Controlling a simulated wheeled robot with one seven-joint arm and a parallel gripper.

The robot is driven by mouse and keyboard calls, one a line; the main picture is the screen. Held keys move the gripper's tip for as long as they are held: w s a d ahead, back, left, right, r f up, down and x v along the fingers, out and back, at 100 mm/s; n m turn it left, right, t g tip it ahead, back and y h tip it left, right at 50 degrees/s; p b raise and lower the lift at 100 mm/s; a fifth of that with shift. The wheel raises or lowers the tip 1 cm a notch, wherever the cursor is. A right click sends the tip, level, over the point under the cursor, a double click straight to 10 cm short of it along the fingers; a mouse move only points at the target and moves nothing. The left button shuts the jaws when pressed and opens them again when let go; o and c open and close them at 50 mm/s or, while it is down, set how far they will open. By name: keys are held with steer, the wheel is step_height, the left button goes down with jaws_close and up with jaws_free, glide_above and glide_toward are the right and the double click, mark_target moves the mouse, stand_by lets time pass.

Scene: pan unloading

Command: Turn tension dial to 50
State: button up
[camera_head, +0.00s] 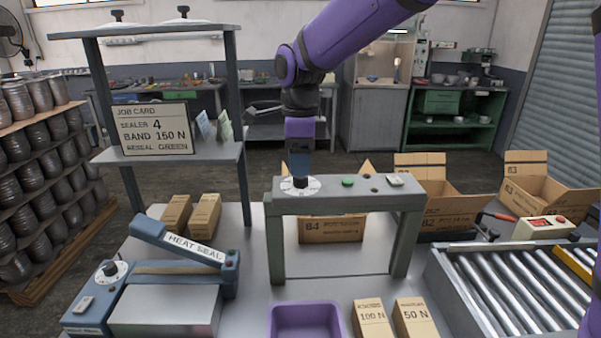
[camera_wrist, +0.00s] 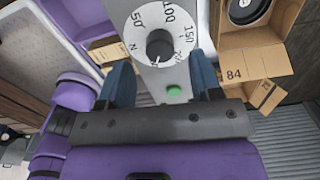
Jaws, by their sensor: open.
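The tension dial (camera_head: 300,187) is a white disc on top of the grey arch, at its left end. In the wrist view the dial (camera_wrist: 135,40) shows 50, 100, 150 and a partly hidden further mark, with an N. Its black knob (camera_wrist: 160,45) has a white pointer mark at the lower edge, near the N and away from the 50. My gripper (camera_head: 299,177) points down over the dial. In the wrist view its blue fingers (camera_wrist: 162,72) are apart, with the knob in line with the gap between them. I cannot tell whether they touch it.
A green button (camera_head: 348,182) and other small controls are on the arch (camera_head: 345,200). A heat sealer (camera_head: 180,260) with its own dial stands front left. A job card (camera_head: 152,130) reads band 150 N. A purple tray (camera_head: 306,305), boxes marked 100 N (camera_head: 372,318) and 50 N (camera_head: 415,317) lie in front.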

mark_target(301, 180)
steer(key=shift+f, duration=1.65)
steer(key=c, duration=0.9)
